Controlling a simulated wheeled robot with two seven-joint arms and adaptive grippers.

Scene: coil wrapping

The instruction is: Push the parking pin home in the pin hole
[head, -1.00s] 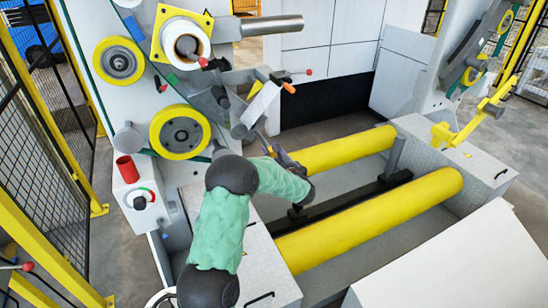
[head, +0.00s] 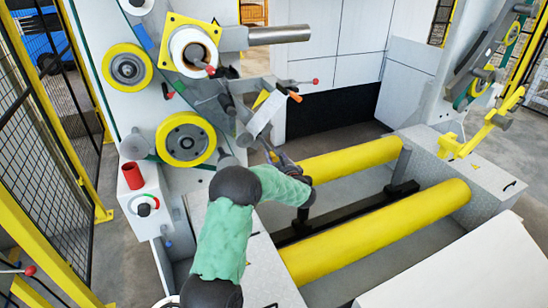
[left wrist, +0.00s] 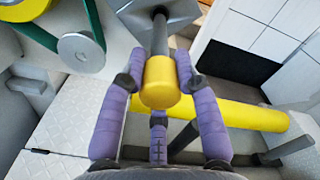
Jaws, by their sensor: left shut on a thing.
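In the left wrist view the parking pin shows as a yellow knob (left wrist: 160,84) on a grey shaft (left wrist: 159,35). The shaft runs to a grey plate (left wrist: 180,12) at the top of that view. My left gripper (left wrist: 158,68) has its purple fingers closed around the knob, one on each side and one below. In the head view my left gripper (head: 272,152) is at the machine's left side, near the yellow rollers, and the pin is too small to make out. The pin hole is hidden, and I cannot tell how deep the shaft sits. My right gripper is not in view.
Yellow rollers (head: 380,231) lie to the right of my left arm. A lever with an orange tip (head: 295,97) and a white plate (head: 264,115) are just above my gripper. A control box with a red cylinder (head: 132,175) stands at the left.

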